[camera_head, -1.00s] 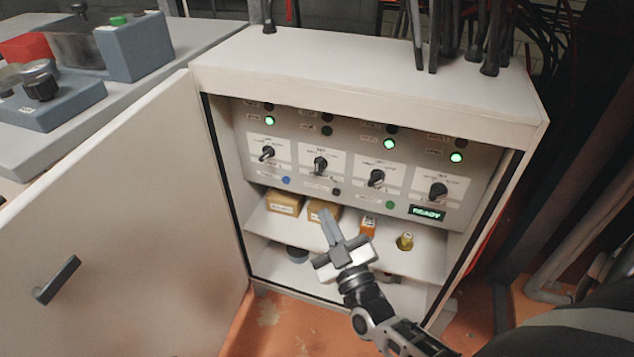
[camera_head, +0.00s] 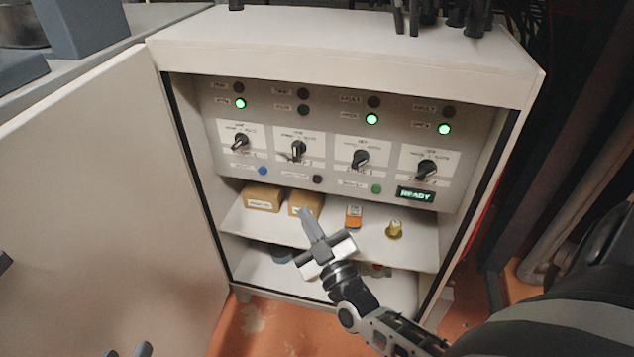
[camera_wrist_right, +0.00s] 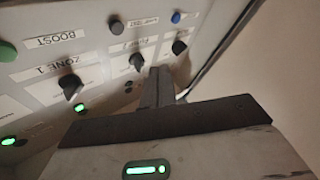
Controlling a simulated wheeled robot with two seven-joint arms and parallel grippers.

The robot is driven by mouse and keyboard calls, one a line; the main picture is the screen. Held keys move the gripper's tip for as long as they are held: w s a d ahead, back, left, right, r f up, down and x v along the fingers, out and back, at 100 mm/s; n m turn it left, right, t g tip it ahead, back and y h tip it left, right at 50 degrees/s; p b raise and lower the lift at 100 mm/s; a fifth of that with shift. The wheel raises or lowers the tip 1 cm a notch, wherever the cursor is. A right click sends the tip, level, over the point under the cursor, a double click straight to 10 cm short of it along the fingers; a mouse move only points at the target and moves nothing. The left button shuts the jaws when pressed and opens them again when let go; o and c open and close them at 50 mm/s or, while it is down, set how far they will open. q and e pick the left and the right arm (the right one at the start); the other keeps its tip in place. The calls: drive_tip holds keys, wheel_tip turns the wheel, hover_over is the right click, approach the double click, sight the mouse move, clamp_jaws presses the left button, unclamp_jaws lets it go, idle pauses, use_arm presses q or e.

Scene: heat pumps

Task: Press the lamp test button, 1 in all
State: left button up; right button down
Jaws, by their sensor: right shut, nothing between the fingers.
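The dark round lamp test button (camera_head: 317,179) sits on the lower edge of the control panel, between a blue button (camera_head: 262,170) and a green button (camera_head: 376,188). In the right wrist view the dark button (camera_wrist_right: 115,27) appears beside a small label too blurred to read surely. My right gripper (camera_head: 306,216) is shut and empty, its tip in front of the shelf and below the dark button, apart from it. Its fingers (camera_wrist_right: 157,85) also show in the wrist view. Only the fingertips of my left gripper (camera_head: 128,351) show at the bottom left, spread apart.
The panel (camera_head: 205,105) has several rotary knobs above the buttons, several green lamps lit, and a READY display (camera_head: 415,194). Boxes (camera_head: 262,198) and small parts stand on the shelf (camera_head: 280,226) below. The open cabinet door (camera_head: 100,190) fills the left side.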

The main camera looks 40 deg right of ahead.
sight(317, 179)
use_arm(q)
drive_tip(key=shift+w+d+r+n+t+h+b, duration=0.1)
drive_tip(key=shift+d+r+n+t+h+b, duration=0.2)
drive_tip(key=shift+b, duration=0.3)
drive_tip(key=shift+w+d+r+n+t+h+b, duration=0.1)
drive_tip(key=shift+r+n+h+b, duration=0.1)
drive_tip(key=shift+r+b, duration=0.3)
use_arm(e)
drive_tip(key=w+d, duration=0.4)
drive_tip(key=d, duration=0.1)
drive_tip(key=shift+w+d, duration=0.25)
drive_tip(key=shift+w, duration=0.1)
use_arm(q)
drive_tip(key=shift+f, duration=0.1)
drive_tip(key=shift+s+f, duration=0.2)
drive_tip(key=shift+f, duration=0.25)
drive_tip(key=shift+w+r, duration=0.1)
drive_tip(key=shift+r, duration=0.2)
use_arm(e)
drive_tip(key=shift+d, duration=0.1)
drive_tip(key=shift+w+d, duration=0.2)
drive_tip(key=shift+w, duration=0.05)
